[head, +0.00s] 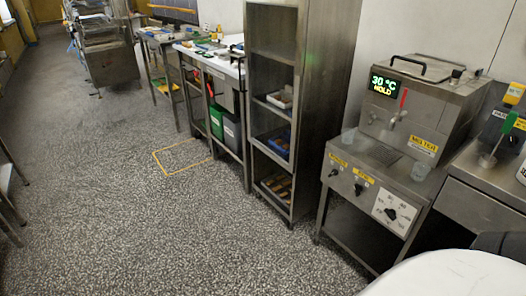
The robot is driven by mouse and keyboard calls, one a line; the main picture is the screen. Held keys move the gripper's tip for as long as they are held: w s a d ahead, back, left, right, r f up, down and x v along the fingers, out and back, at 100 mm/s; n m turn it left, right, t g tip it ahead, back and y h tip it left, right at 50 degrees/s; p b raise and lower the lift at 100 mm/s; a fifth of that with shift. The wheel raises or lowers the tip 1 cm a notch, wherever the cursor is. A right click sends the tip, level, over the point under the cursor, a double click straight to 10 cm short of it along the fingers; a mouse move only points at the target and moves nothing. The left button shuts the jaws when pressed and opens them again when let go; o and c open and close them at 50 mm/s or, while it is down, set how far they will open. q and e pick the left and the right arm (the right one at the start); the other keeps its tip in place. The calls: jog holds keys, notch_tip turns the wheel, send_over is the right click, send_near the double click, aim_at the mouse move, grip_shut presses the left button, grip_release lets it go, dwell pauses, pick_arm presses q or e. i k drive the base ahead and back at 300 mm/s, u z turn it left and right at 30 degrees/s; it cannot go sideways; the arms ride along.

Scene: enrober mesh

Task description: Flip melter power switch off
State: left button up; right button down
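The melter (437,108) is a steel box on a steel stand at the right in the head view. Its lit display (384,84) reads 30 °C and HOLD. A yellow label on its front reads MELTER. The stand's front panel has a small black control (334,173) at the left, another black control (359,190) beside it, and a black knob (391,213) on a white dial plate. Small yellow labels sit above the two left controls. I cannot tell which is the power switch or how it is set. Neither of my grippers is in view.
A tall steel shelf rack (303,110) stands left of the melter. A steel table (490,185) with yellow and black items is at the far right. Worktables line the wall further back. The speckled floor (150,225) is open, with a yellow marked rectangle (182,157).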

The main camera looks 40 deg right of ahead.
aim_at(334, 172)
jog(key=z, duration=0.05)
jog(key=i, duration=1.75)
jog(key=z, duration=1.55)
jog(key=i, duration=0.7)
jog(key=z, duration=0.55)
